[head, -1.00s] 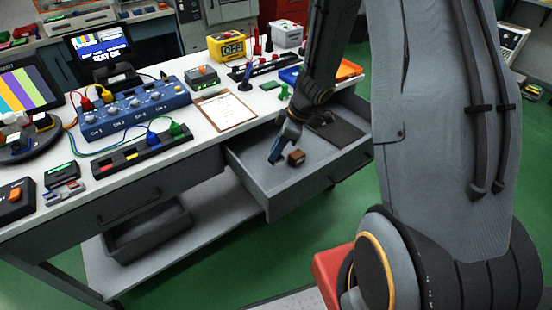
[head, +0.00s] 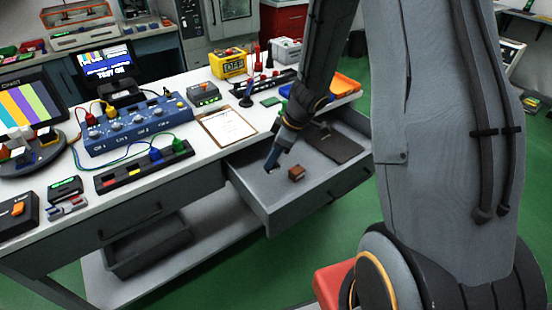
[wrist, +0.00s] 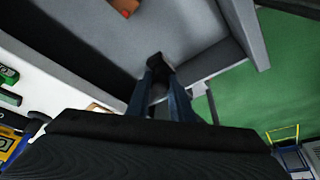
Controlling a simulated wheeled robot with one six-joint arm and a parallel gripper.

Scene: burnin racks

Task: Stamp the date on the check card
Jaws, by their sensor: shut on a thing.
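The clipboard with a white card (head: 228,124) lies on the bench to the left of the open drawer; the card's print is too small to read. My gripper (head: 269,167) points down inside the drawer (head: 266,206). Its blue fingers are shut on a small dark thing (wrist: 155,60) at their tips, which shows in the wrist view and is mostly hidden by the fingers. I cannot tell for sure what it is. A brown block (head: 296,173) lies on the drawer floor, to the right of and apart from the fingers; its edge also shows in the wrist view (wrist: 125,6).
A flat dark item (head: 338,146) lies in the drawer's right part. On the bench, a small dark upright item (head: 246,97) and a green pad (head: 271,101) stand near the clipboard. The blue instrument with cables (head: 135,122) is left. The drawer walls surround my gripper.

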